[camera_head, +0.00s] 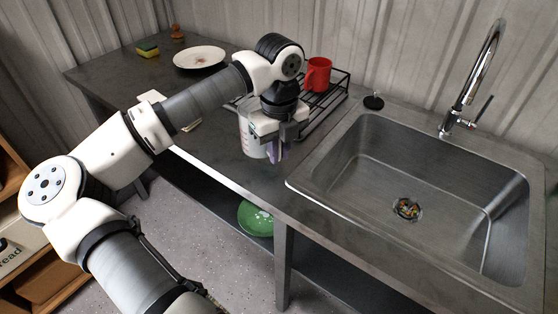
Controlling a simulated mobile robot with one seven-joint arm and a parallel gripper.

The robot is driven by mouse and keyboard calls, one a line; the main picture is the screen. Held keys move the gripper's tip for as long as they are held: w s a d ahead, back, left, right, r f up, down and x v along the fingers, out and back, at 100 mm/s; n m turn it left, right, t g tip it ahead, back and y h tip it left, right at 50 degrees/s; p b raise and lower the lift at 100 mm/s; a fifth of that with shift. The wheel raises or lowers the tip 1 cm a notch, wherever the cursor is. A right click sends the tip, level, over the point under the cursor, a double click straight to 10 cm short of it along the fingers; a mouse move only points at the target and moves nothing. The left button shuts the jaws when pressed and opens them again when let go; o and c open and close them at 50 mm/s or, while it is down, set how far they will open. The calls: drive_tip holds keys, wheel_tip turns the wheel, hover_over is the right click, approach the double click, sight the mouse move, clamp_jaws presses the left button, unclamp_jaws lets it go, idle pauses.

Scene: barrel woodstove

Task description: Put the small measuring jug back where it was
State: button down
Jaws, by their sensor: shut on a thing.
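The jug looks upright. The gripper and wrist hide part of it, and I cannot tell whether its base touches the counter.
A red mug (318,74) stands on the rack. A steel sink (359,169) with a tall faucet (482,70) is at the right. A white plate (199,57) and a sponge (147,50) lie at the back left. A green plate (255,218) is on the lower shelf.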

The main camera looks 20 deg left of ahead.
wheel_tip(320, 180, down, 5)
drive_tip(key=shift+r+p, duration=0.15)
drive_tip(key=shift+p, duration=0.35)
drive_tip(key=shift+f+b, duration=0.3)
drive_tip(key=c, duration=1.4)
unclamp_jaws()
drive_tip(key=shift+r, duration=0.1)
drive_tip(key=shift+r, duration=0.1)
